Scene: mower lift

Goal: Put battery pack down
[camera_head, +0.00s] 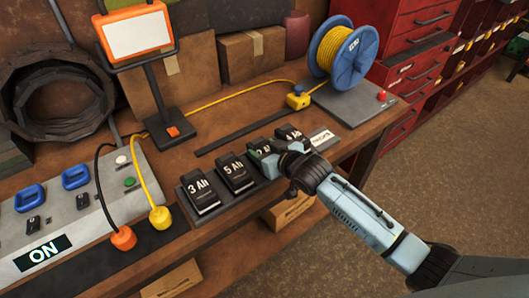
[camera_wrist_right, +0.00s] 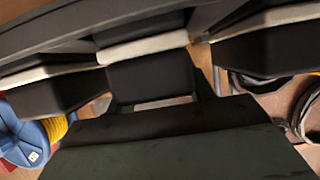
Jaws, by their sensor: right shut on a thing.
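A row of black battery packs stands on a dark tray (camera_head: 185,208) near the workbench's front edge. The pack marked 3 Ah (camera_head: 200,190) is at the left, with the pack marked 5 Ah (camera_head: 235,173) beside it. My right gripper (camera_head: 268,158) is over the third place in the row, shut on a battery pack (camera_head: 259,146) that it largely hides. Another pack (camera_head: 287,133) shows just behind the gripper. The wrist view shows a black pack (camera_wrist_right: 150,78) close up between dark packs on either side. I cannot tell whether the held pack touches the tray. My left gripper is out of view.
A blue reel of yellow cable (camera_head: 343,58) stands at the back right. A lamp (camera_head: 137,36) is behind the row. A control panel (camera_head: 75,215) reading ON, with plugged-in cables, lies left. A black strip (camera_head: 240,134) lies behind the packs.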

